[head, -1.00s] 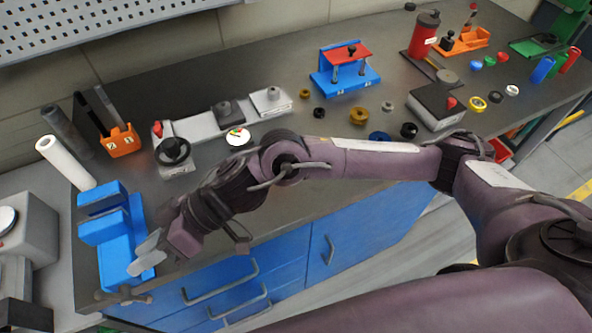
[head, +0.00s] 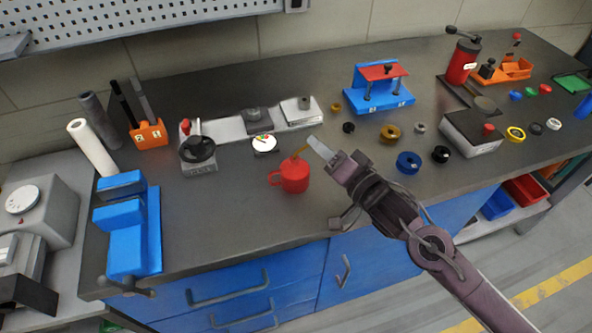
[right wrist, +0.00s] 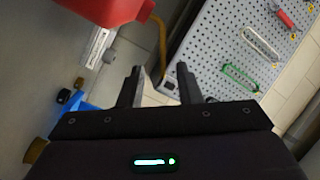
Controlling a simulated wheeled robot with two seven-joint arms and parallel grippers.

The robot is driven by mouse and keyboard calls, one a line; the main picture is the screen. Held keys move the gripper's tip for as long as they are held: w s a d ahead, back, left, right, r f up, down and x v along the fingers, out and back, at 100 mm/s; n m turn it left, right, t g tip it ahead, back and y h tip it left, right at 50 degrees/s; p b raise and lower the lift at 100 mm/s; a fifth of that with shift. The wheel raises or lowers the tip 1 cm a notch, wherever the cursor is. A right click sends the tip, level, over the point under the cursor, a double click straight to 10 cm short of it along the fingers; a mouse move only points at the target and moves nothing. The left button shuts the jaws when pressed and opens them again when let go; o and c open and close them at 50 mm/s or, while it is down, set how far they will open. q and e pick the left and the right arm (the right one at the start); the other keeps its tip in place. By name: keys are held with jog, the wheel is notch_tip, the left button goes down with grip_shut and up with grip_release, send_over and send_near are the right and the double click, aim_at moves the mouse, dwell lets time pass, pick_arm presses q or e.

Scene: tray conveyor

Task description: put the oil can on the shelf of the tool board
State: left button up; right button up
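The red oil can (head: 291,177) stands upright on the dark workbench near its front edge, its handle to the left and its thin yellow spout slanting up. My right gripper (head: 320,148) is beside the can on its right, near the spout tip. In the right wrist view, the fingers of my right gripper (right wrist: 158,85) are apart with nothing between them. The oil can (right wrist: 95,15) fills the top left there, outside the fingers. My left gripper is not in view.
A blue vise (head: 127,235) stands at the bench's left end. A white roll (head: 92,147), an orange holder (head: 149,134) and a grey device with a black knob (head: 198,155) are behind. A blue stand (head: 380,95) and several rings lie right.

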jog(key=p+x, duration=0.1)
jog(key=x, duration=0.3)
jog(key=shift+w+a+f, duration=0.1)
jog(key=shift+w+a, duration=0.05)
jog(key=shift+a, duration=0.3)
jog(key=shift+c, duration=0.4)
grip_shut()
dwell(0.6)
